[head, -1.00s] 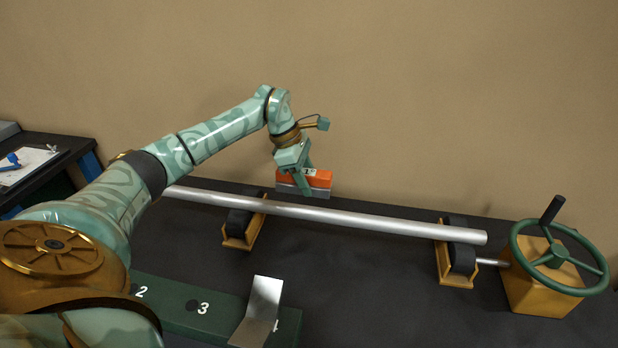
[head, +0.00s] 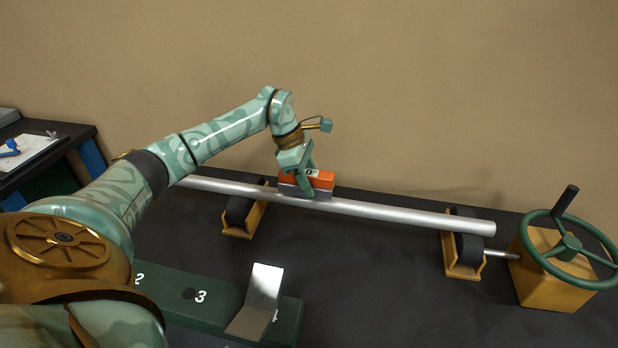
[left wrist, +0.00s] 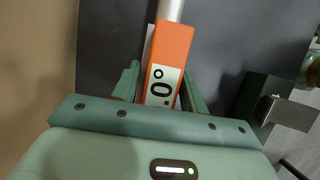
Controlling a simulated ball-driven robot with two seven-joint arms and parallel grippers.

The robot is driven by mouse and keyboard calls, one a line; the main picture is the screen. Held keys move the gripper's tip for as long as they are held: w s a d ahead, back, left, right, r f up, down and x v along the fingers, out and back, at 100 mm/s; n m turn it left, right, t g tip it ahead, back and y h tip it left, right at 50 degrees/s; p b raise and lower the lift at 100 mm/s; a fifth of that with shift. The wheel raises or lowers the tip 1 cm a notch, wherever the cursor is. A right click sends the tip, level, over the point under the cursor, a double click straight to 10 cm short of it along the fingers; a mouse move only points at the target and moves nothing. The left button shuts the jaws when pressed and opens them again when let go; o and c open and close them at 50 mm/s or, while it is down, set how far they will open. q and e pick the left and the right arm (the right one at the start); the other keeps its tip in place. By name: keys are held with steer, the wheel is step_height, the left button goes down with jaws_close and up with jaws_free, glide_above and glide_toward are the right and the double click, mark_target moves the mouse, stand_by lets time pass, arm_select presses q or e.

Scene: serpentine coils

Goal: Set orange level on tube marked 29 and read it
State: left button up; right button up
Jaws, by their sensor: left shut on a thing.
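The orange level (head: 322,179) has a grey lower edge and a small pale display. My left gripper (head: 308,186) is shut on it at the silver tube (head: 395,213). The level lies along the tube, its lower edge at the tube's top; I cannot tell whether a thin gap remains. In the left wrist view the level (left wrist: 172,45) sits between my left fingers (left wrist: 160,95), and the tube (left wrist: 170,9) runs on beyond it. The display shows a 0, a dot and a degree sign, partly cut off by my gripper. No 29 mark is legible on the tube. My right gripper is not in view.
The tube lies on two roller stands (head: 240,215) (head: 462,250). A green handwheel (head: 567,245) on a yellow box stands at the right. A green numbered rack (head: 170,290) with a bent metal plate (head: 258,300) lies in front. A side table is at the left.

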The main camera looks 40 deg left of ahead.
mark_target(306, 200)
arm_select(q)
steer(key=shift+f, duration=0.15)
steer(key=shift+f, duration=0.35)
steer(key=shift+f+b, duration=0.6)
steer(key=shift+f, duration=0.4)
stand_by(1.3)
steer(key=o, duration=1.1)
